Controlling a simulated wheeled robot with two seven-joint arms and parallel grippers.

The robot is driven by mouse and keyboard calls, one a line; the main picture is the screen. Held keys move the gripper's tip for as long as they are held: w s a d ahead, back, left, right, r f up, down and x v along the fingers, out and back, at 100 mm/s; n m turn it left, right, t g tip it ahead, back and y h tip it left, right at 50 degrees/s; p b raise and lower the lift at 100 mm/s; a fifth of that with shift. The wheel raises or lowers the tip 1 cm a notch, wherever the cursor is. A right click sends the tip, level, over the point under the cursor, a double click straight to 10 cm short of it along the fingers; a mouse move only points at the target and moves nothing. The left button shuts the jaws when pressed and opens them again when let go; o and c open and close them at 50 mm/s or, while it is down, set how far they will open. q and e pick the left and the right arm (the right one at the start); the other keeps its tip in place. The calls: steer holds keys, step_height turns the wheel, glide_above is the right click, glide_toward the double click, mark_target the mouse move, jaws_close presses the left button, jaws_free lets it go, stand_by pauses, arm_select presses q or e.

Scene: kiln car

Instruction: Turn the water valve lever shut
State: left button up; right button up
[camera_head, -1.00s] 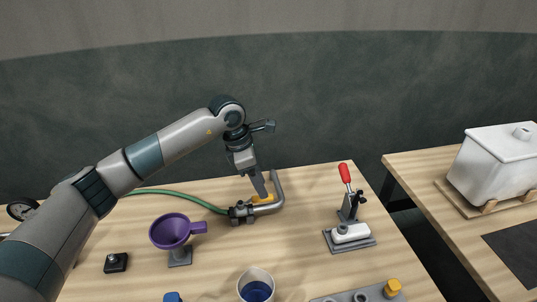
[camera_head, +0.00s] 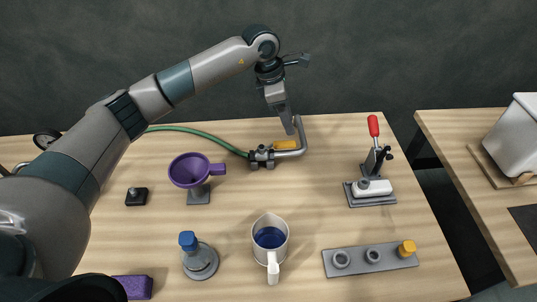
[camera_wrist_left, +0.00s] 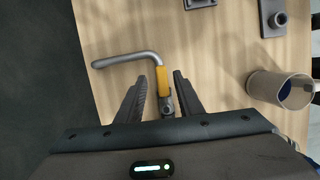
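The water valve (camera_head: 262,155) sits on the table at the end of a green hose. In the left wrist view the yellow lever (camera_wrist_left: 163,81) shows between the spread fingers of the left gripper (camera_wrist_left: 158,84), with gaps on both sides. Whether the fingers reach down to lever height is unclear. My right gripper is not in view.
A purple funnel (camera_head: 190,170) stands left of the valve and a jug of blue liquid (camera_head: 270,245) in front. A red-handled clamp (camera_head: 372,175) is to the right. A grey plate with a yellow knob (camera_head: 370,259) lies at front right. Table between valve and clamp is clear.

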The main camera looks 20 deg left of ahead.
mark_target(294, 142)
arm_select(q)
steer(key=shift+b+x, duration=0.4)
steer(key=shift+x, duration=0.9)
steer(key=shift+b+x, duration=0.65)
steer(key=shift+x, duration=1.5)
steer(key=shift+d+f, duration=0.15)
steer(key=shift+f, duration=0.3)
steer(key=shift+f+b, duration=0.2)
steer(key=shift+b, duration=0.3)
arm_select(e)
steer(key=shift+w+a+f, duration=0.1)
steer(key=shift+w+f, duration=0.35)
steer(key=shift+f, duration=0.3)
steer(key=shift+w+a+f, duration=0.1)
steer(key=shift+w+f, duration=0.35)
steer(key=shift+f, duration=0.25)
arm_select(q)
steer(key=shift+f, duration=0.15)
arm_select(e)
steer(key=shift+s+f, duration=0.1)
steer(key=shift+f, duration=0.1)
